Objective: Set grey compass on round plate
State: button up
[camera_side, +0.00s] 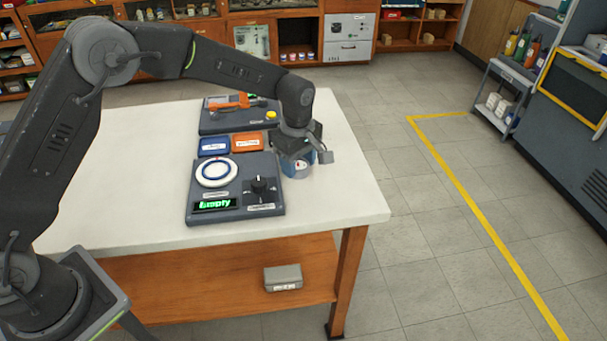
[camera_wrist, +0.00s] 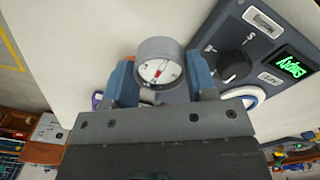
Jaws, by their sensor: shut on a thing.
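The grey compass (camera_wrist: 158,66) has a round rim and a white dial with a red needle. It sits between the blue fingers of my gripper (camera_wrist: 160,80), which is shut on it. In the side view, my gripper (camera_side: 298,165) is to the right of the testbench panel, with the compass (camera_side: 300,170) partly hidden at the fingers. I cannot tell whether the compass touches the table. The round plate (camera_side: 216,172), white with a blue ring, is bare on the panel, left of my gripper. In the wrist view, the plate's edge (camera_wrist: 252,97) shows behind my gripper.
The dark grey panel (camera_side: 236,208) bears a black knob (camera_side: 259,187) and a display (camera_side: 215,205) reading "Empty". The white tabletop (camera_side: 345,195) is clear at right.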

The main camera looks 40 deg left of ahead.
jog(key=s+a+r, duration=0.2)
jog(key=a+r, duration=0.4)
jog(key=a, duration=0.3)
send_over(216, 171)
jog(key=shift+w+f, duration=0.2)
jog(key=shift+f, duration=0.65)
jog(key=shift+s+a+f, duration=0.1)
jog(key=shift+s+f, duration=0.05)
jog(key=shift+f, duration=2.3)
jog(key=shift+f, duration=0.5)
jog(key=o, duration=1)
jog(key=shift+o, duration=0.5)
jog(key=shift+o, duration=1.3)
